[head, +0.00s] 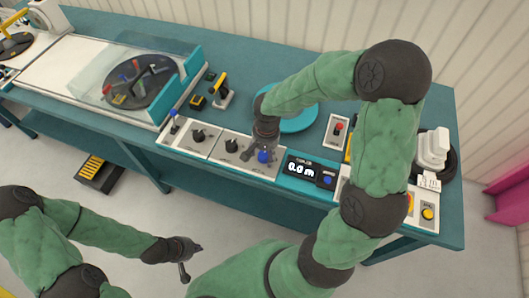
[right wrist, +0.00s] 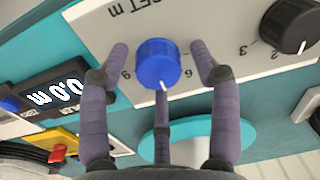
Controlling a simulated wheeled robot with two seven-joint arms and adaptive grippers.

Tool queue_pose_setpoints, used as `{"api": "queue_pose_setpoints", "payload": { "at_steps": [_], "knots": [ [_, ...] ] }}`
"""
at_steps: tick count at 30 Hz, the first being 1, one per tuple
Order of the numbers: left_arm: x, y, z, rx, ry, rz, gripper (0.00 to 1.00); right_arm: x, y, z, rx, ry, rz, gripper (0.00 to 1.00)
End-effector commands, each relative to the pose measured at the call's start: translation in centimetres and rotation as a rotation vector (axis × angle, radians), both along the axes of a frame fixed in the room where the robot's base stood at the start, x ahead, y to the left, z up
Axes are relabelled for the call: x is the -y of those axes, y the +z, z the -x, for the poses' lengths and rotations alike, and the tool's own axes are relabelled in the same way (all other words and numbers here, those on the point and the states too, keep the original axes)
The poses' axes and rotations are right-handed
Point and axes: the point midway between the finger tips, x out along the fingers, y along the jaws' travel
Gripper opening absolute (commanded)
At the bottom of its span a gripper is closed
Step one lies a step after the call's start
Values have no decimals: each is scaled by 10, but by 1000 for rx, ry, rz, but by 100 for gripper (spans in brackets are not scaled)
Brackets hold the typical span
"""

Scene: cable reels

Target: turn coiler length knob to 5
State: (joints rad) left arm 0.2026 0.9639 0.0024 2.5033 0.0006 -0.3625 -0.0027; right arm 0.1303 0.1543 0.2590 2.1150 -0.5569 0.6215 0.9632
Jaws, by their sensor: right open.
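The blue length knob (head: 264,157) is on the sloped front panel, left of the display. In the right wrist view the blue knob (right wrist: 157,62) has a white pointer line at its lower edge, and part of the label "SET m" shows above it. My right gripper (head: 264,142) is over the knob. In the right wrist view its open fingers (right wrist: 159,48) stand on both sides of the knob, with a third finger below; gaps show at the sides. The coiler display (head: 300,169) reads 0.0 m. My left gripper (head: 184,264) hangs away from the bench; its opening is unclear.
Black knobs (head: 198,136) sit left of the blue knob on the same panel. A blue button (head: 327,180) is right of the display. A teal disc (head: 298,117) lies behind the panel. A reel under a clear cover (head: 137,82) stands at the left.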

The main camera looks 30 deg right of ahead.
Motion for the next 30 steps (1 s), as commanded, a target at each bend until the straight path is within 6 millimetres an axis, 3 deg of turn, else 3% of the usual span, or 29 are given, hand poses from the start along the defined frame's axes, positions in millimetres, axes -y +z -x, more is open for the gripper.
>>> {"api": "queue_pose_setpoints", "payload": {
  "at_steps": [5,9,11,30],
  "knots": [
    [0,0,0,0,0,0,0,0,0,0,0,0,0,60],
    [0,0,0,0,0,0,0,0,0,0,0,0,0,21],
    [0,0,0,0,0,0,0,0,1,0,1,0,1,9],
    [0,1,0,0,0,0,0,1,2,-3,8,10,1,8]
  ]
}}
